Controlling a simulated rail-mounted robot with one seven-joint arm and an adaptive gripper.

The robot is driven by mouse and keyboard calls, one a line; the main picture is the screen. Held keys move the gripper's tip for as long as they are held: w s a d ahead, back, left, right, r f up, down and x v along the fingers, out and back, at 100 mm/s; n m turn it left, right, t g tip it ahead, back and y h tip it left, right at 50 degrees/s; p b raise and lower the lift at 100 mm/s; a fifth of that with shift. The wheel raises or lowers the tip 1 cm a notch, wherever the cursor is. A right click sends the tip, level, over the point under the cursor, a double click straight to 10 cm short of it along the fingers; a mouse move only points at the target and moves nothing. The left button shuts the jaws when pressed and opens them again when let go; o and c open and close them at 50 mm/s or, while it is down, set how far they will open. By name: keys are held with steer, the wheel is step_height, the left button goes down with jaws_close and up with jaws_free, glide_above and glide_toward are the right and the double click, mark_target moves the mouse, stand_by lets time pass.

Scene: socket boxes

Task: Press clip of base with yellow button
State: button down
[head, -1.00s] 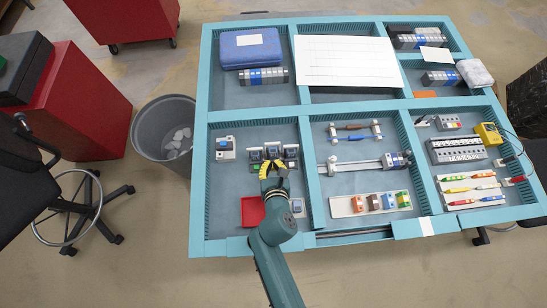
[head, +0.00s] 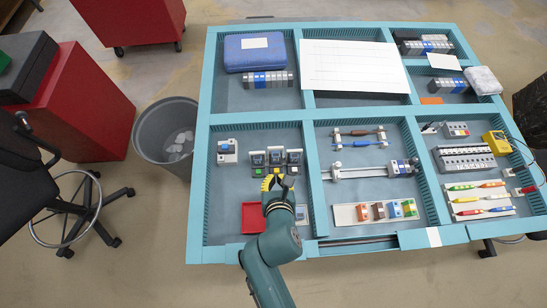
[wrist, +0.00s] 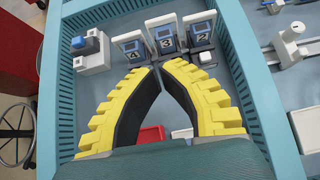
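Three upright base units with numbered blue-and-grey faces stand in a row in the lower left compartment: left (head: 257,158), middle (head: 275,155) and right (head: 294,157). In the wrist view they also show as left (wrist: 130,46), middle (wrist: 164,36) and right (wrist: 198,32). My gripper (head: 275,180), with yellow and black fingers, is just in front of the row. In the wrist view its fingertips (wrist: 159,67) meet below the middle unit, with nothing seen between them.
A separate white unit with a blue top (head: 227,150) stands left of the row. A red tray (head: 252,217) lies near the front, beside my arm. Teal divider walls (head: 313,180) bound the compartment. Blue floor is free on the left.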

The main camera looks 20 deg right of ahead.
steer(key=shift+a, duration=0.1)
steer(key=b, duration=0.3)
glide_toward(273, 150)
steer(key=f, duration=0.1)
steer(key=w+f, duration=0.1)
steer(key=w+d+f, duration=0.1)
steer(key=f, duration=0.1)
steer(key=shift+w, duration=0.15)
steer(key=w, duration=0.1)
steer(key=w+d, duration=0.1)
steer(key=w, duration=0.1)
steer(key=shift+d+f, duration=0.1)
steer(key=shift+f, duration=0.05)
steer(key=shift+w, duration=0.1)
steer(key=shift+p, duration=0.3)
